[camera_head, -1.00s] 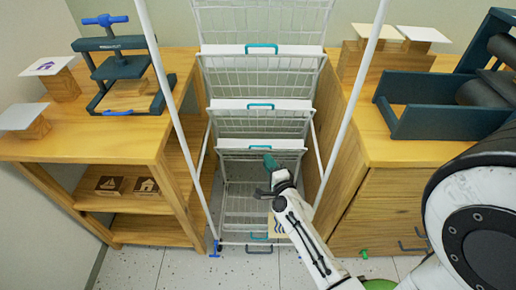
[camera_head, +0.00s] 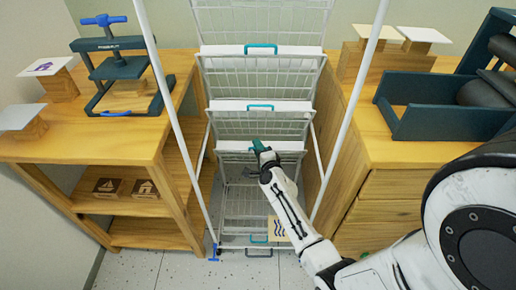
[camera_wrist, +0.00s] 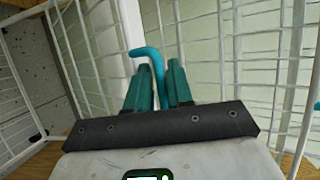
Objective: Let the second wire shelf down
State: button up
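A white wire drying rack (camera_head: 230,170) stands between two wooden benches. Several of its shelves are tilted up, with teal handles on their front edges: an upper handle (camera_head: 260,47), a middle handle (camera_head: 260,106), and a lower one behind my gripper (camera_head: 262,148). The lowest shelf (camera_head: 243,222) lies down near the floor, with a teal handle at its front. In the wrist view, my gripper's teal fingers (camera_wrist: 160,72) are a little apart, with a bent teal handle (camera_wrist: 140,51) running between them. Whether they touch it is unclear.
A card with dark waves (camera_head: 278,229) lies at the right of the lowest shelf. A small press (camera_head: 120,72) stands on the left bench and a roller press (camera_head: 430,115) on the right bench. White uprights (camera_head: 160,80) flank the rack closely.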

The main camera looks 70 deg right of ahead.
grip_shut()
jog(key=shift+a+f, duration=0.1)
jog(key=shift+f, duration=0.05)
